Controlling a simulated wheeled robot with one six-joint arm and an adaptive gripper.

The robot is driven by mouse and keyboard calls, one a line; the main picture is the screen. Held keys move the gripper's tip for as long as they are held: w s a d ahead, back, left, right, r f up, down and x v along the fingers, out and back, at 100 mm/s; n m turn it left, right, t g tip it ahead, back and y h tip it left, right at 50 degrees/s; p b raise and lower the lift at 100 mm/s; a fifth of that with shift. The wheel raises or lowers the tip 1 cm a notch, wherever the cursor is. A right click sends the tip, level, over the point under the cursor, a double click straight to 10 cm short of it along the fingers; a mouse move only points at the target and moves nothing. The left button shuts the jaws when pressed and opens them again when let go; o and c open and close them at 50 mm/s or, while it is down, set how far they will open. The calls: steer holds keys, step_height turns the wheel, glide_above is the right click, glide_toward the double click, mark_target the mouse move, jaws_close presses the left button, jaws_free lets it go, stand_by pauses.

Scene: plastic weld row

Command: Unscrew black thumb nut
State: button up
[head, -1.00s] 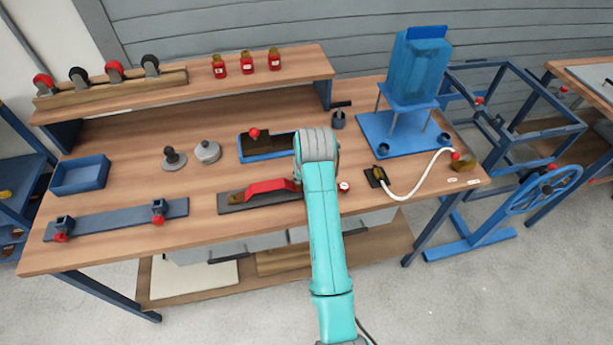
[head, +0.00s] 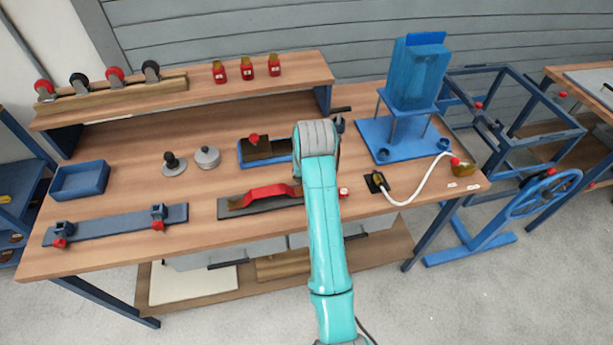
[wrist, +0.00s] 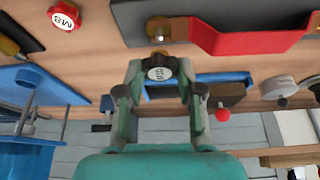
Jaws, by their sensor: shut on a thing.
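In the wrist view a black thumb nut (wrist: 160,69) with a white labelled face sits between my fingertips. My gripper (wrist: 160,74) is shut on it, one finger on each side. What lies beneath the nut is hidden. A brass stud (wrist: 158,29) stands on the dark plate beside the red handle (wrist: 245,35), apart from the nut. In the head view my arm hides the gripper and the nut. The red handle (head: 266,193) on its dark plate (head: 238,208) shows just left of my arm.
A red M8 nut (wrist: 65,16) lies near my gripper. A blue fixture (head: 250,158) with a red-knobbed block is behind the handle. A blue tank stand (head: 390,135) stands at the right, with a white hose (head: 415,187). A raised shelf (head: 300,72) runs along the back left.

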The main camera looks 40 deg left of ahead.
steer(key=shift+r, duration=0.8)
